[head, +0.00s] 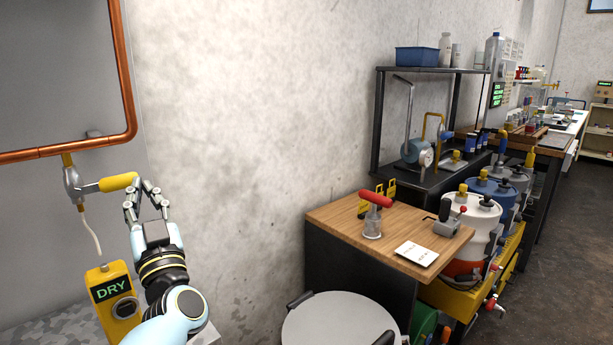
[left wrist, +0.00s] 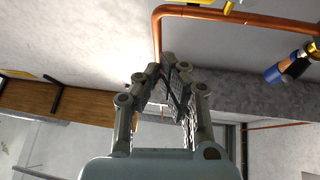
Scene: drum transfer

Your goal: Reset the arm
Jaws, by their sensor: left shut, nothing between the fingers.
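My left arm comes up from the bottom left of the head view. Its left gripper (head: 147,190) is raised in front of the wall, with the fingers pointing up. In the left wrist view the fingertips (left wrist: 168,72) are drawn together with nothing held between them. A valve with a yellow handle (head: 118,182) hangs under the copper pipe, just left of the fingers in the head view. A small gap seems to show between handle and fingers, but depth is hard to tell. My right gripper is not in view.
A copper pipe (head: 128,75) frames the grey panel at left. A yellow box reading DRY (head: 112,292) stands below the valve. At right are a wooden-topped bench (head: 345,218) with a red-handled tool (head: 373,212), and drums (head: 475,215) in a yellow tray (head: 450,297). Plain wall lies between.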

